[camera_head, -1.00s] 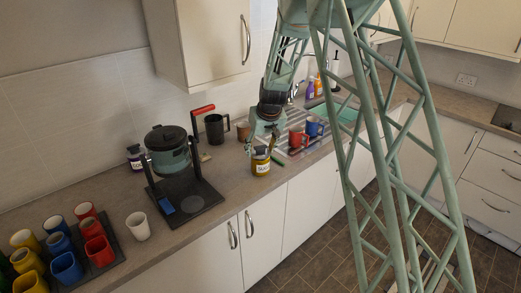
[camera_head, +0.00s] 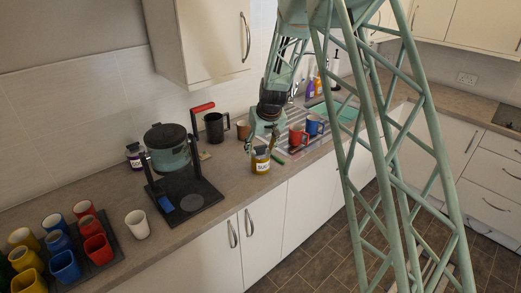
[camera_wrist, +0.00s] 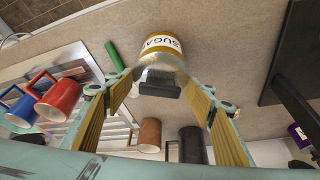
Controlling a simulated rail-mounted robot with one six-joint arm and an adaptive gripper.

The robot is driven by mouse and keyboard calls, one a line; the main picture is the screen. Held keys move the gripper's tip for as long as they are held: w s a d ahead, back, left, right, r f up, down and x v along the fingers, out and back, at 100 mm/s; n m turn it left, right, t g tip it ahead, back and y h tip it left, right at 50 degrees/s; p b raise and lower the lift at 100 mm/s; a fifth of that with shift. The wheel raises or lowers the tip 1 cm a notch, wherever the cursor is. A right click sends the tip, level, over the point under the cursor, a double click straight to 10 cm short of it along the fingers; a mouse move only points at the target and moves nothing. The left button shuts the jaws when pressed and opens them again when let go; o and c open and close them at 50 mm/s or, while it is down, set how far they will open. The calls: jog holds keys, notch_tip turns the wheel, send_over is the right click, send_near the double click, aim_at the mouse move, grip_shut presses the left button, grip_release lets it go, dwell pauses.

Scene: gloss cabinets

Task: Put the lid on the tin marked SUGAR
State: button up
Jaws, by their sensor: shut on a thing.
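The yellow tin (camera_head: 261,165) with a white label stands upright near the counter's front edge. Its label reads SUGAR in the wrist view (camera_wrist: 162,42). My gripper (camera_head: 263,146) points down directly over the tin. In the wrist view, my gripper's fingers (camera_wrist: 160,82) close from both sides on a grey lid (camera_wrist: 158,68) with a dark block-like knob. The lid is at the tin's mouth; I cannot tell whether it is seated or just above. In the head view the fingers partly hide the lid.
A black mug (camera_head: 214,127), brown cup (camera_head: 243,130), red mug (camera_head: 297,137) and blue mug (camera_head: 314,126) stand nearby. A green object (camera_wrist: 114,55) lies close to the tin.

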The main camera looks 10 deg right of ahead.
jog(key=shift+f, duration=0.1)
jog(key=o, duration=0.9)
jog(key=shift+s+r, duration=0.1)
jog(key=shift+r, duration=0.1)
jog(key=v, duration=1.1)
jog(key=shift+s+r, duration=0.15)
jog(key=shift+r, duration=0.15)
dwell(0.4)
